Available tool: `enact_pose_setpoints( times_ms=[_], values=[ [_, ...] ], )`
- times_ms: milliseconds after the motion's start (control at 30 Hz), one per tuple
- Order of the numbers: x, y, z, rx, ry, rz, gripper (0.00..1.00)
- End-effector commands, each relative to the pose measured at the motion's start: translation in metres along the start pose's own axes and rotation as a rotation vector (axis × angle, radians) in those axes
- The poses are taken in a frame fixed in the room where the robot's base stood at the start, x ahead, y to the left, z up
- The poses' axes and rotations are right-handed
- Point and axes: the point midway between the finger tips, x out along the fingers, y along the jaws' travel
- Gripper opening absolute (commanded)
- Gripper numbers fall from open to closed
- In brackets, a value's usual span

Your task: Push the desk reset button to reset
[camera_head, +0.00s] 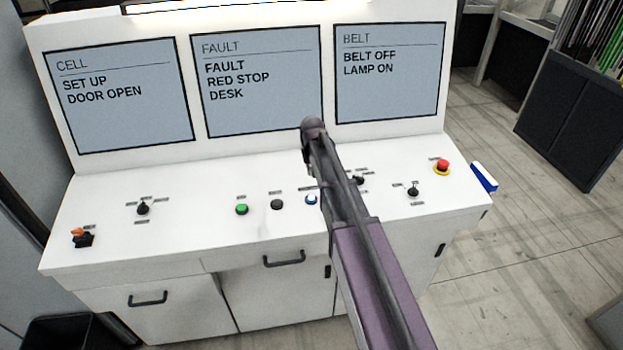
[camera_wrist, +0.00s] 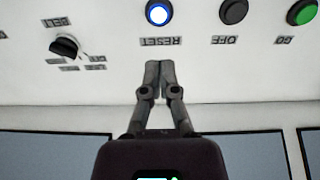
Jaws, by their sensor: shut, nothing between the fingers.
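A black button (camera_head: 277,204) and a green button (camera_head: 241,209) sit left of the reset button. A black knob (camera_wrist: 66,47) is nearby. A red stop button (camera_head: 442,167) is at the right. The fault screen (camera_head: 262,83) reads "RED STOP DESK".

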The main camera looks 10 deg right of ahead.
Motion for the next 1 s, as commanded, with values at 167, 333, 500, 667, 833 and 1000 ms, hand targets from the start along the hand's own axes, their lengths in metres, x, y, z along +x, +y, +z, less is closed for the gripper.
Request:
enact_pose_setpoints(
  times_ms=[167,333,500,667,833,1000],
  values=[
    [0.012,0.000,0.000,0.000,0.000,0.000,0.00],
    [0.025,-0.001,0.000,-0.001,0.000,0.000,0.00],
    [0.038,-0.001,0.000,-0.001,0.000,0.000,0.00],
    [0.050,-0.001,0.000,-0.001,0.000,0.000,0.00],
    [0.063,-0.001,0.000,-0.001,0.000,0.000,0.00],
    [0.075,-0.001,0.000,-0.001,0.000,0.000,0.00]
  ],
)
